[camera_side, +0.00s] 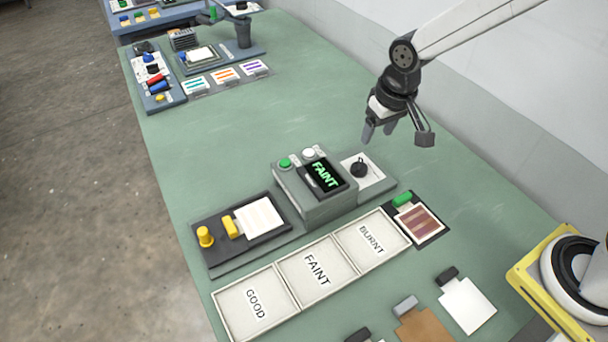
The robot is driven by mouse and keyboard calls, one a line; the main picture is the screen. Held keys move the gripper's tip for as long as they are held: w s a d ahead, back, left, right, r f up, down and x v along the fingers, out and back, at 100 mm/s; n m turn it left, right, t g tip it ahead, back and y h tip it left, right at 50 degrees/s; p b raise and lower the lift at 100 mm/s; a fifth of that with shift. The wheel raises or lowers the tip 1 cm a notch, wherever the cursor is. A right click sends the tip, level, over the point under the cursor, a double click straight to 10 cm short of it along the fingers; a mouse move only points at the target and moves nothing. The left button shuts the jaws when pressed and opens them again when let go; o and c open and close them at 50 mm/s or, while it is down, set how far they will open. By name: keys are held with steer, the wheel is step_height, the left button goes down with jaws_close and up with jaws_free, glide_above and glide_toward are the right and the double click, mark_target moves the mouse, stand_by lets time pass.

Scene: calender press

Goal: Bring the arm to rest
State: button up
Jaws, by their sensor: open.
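My gripper (397,132) hangs in the air over the right side of the green table (330,110), behind and above the press unit. Its fingers point down and are apart, with nothing between them. My arm reaches in from the upper right. Below and to the left of the gripper is the grey press unit (312,196), with a small screen (326,175) that reads FAINT in green. A dark round knob (358,168) on a light plate stands at its right.
Three trays lie in front, marked GOOD (254,303), FAINT (317,271) and BURNT (371,240). A pale card (259,217) lies on the dark bed.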

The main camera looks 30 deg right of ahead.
steer(key=s+d+f, duration=0.1)
steer(key=s+d, duration=0.7)
steer(key=s, duration=0.3)
steer(key=shift+s+d+t, duration=0.25)
steer(key=shift+t, duration=0.05)
